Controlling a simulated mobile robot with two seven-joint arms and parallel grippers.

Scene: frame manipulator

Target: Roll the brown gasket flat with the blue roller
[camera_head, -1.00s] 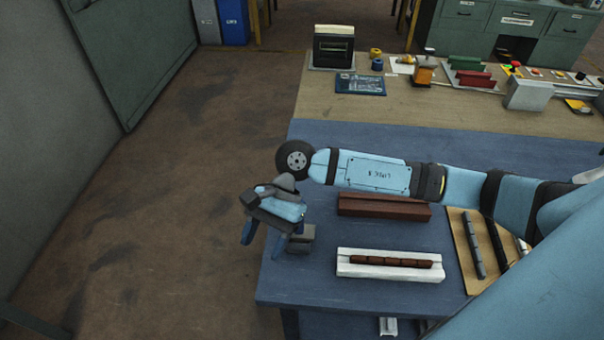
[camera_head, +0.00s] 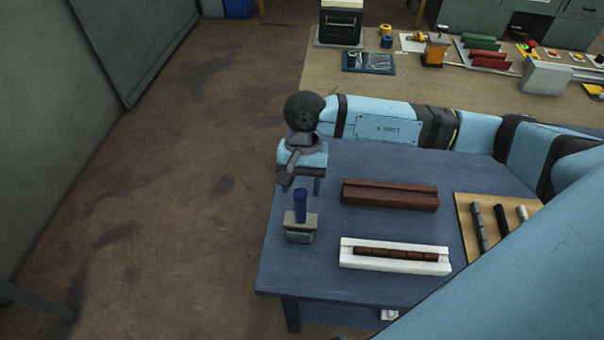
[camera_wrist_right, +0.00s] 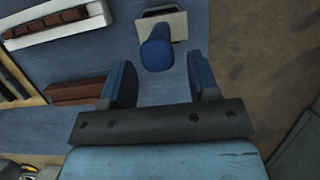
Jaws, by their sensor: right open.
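The blue roller (camera_head: 301,206) stands upright in a small grey holder (camera_head: 300,233) near the left edge of the blue table. My right gripper (camera_head: 303,184) is open just behind the roller in the head view. In the right wrist view, the roller (camera_wrist_right: 157,52) lies ahead of and between the two blue fingers of my right gripper (camera_wrist_right: 162,80), with a gap on each side. The brown gasket (camera_head: 395,252) lies in segments along the white frame (camera_head: 350,262) to the right of the holder. My left gripper is not in view.
A red-brown frame (camera_head: 390,195) lies behind the white one. A wooden board (camera_head: 466,222) with several dark and light rods is to the right. A wooden bench (camera_head: 430,95) with tools stands behind. The table ends just left of the holder.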

